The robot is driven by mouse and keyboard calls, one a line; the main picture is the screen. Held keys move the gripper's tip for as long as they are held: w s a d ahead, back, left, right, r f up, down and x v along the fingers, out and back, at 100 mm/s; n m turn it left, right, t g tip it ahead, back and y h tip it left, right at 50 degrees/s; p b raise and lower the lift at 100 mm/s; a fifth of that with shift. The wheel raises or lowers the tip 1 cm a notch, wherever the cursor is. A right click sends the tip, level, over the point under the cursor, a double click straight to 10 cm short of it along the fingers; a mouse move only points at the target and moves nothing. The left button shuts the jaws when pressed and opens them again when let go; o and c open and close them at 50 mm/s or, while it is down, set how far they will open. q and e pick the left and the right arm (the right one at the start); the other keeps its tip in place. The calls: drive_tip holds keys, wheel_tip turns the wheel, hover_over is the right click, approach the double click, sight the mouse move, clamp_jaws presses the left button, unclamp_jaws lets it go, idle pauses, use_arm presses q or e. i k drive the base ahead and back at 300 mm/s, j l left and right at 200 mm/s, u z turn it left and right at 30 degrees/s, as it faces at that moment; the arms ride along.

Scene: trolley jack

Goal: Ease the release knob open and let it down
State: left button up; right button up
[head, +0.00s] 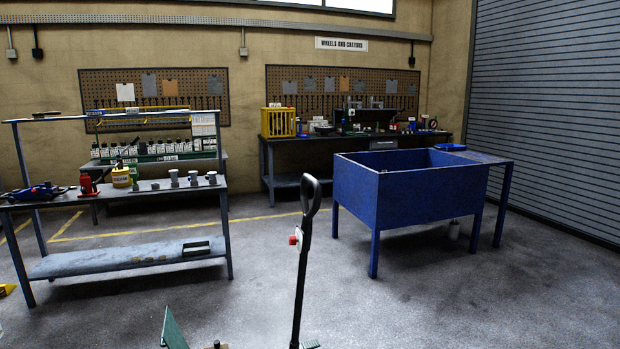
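A black jack handle (301,270) with a loop grip at its top stands nearly upright at the bottom centre of the head view. A small red knob (293,240) sits on the left side of the handle, on a pale block just below the grip. The lower end of the handle and the jack's body are cut off by the bottom edge. A green piece (173,330) shows at the bottom edge, left of the handle; I cannot tell what it belongs to. Neither of my grippers is in view.
A workbench (130,260) with a red bottle jack (87,185) and other parts stands at the left. A blue open-topped tank (410,200) on legs stands right of the handle. A dark bench (350,140) lines the back wall. Grey floor (450,300) is clear at the right front.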

sight(293, 239)
drive_tip(key=i+j, duration=0.2)
drive_tip(key=j, duration=0.2)
drive_tip(key=i+j, duration=0.2)
drive_tip(key=j, duration=0.15)
drive_tip(key=i+j, duration=0.2)
drive_tip(key=j, duration=0.2)
